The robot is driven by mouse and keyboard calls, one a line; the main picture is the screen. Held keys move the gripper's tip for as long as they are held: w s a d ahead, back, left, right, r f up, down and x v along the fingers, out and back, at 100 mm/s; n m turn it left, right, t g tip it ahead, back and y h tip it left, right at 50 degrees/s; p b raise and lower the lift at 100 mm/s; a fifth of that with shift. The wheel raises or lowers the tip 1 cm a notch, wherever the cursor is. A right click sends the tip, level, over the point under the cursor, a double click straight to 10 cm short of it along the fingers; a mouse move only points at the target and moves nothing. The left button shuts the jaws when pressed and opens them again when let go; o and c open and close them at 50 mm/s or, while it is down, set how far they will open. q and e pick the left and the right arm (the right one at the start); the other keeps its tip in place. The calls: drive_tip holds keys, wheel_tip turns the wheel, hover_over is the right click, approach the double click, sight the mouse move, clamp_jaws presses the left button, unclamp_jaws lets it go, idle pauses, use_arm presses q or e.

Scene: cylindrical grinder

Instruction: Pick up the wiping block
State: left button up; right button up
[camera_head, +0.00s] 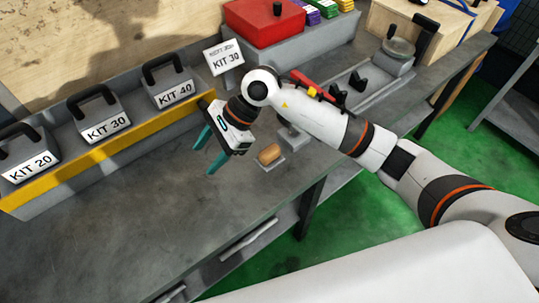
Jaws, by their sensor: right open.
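A small tan-brown block (269,154), which looks like the wiping block, lies on a small light plate (271,163) near the bench's front edge. My right gripper (208,153) is to the left of the block, apart from it. Its two teal fingers are spread open with nothing between them. My right arm comes in from the right and passes behind the block in the picture. My left gripper is not in view.
The grey bench (130,215) is clear at the front left. Kit blocks with black handles, such as KIT 30 (104,125), stand in a yellow-fronted rack (110,150). A red box (262,22) and a KIT 30 sign (226,62) are behind. A grey fixture (393,62) stands at the back right.

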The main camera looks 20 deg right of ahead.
sight(267, 152)
drive_tip(key=w+d+n+h, duration=0.1)
drive_tip(key=w+d+h, duration=0.25)
drive_tip(key=d, duration=0.35)
drive_tip(key=w+d+h, duration=0.2)
drive_tip(key=d+h, duration=0.2)
drive_tip(key=d, duration=0.2)
drive_tip(key=shift+t+h, duration=0.35)
drive_tip(key=shift+t, duration=0.05)
drive_tip(key=f, duration=0.2)
drive_tip(key=f+p, duration=0.1)
drive_tip(key=f, duration=0.2)
drive_tip(key=d+f+p, duration=0.1)
drive_tip(key=f, duration=0.1)
drive_tip(key=shift+s+f, duration=0.15)
drive_tip(key=shift+s, duration=0.1)
drive_tip(key=f, duration=0.1)
drive_tip(key=f+p, duration=0.1)
drive_tip(key=f, duration=0.1)
drive_tip(key=f+p, duration=0.1)
drive_tip(key=f, duration=0.1)
drive_tip(key=shift+s+d, duration=0.2)
drive_tip(key=shift+s, duration=0.05)
drive_tip(key=shift+f, duration=0.2)
drive_tip(key=c, duration=1.1)
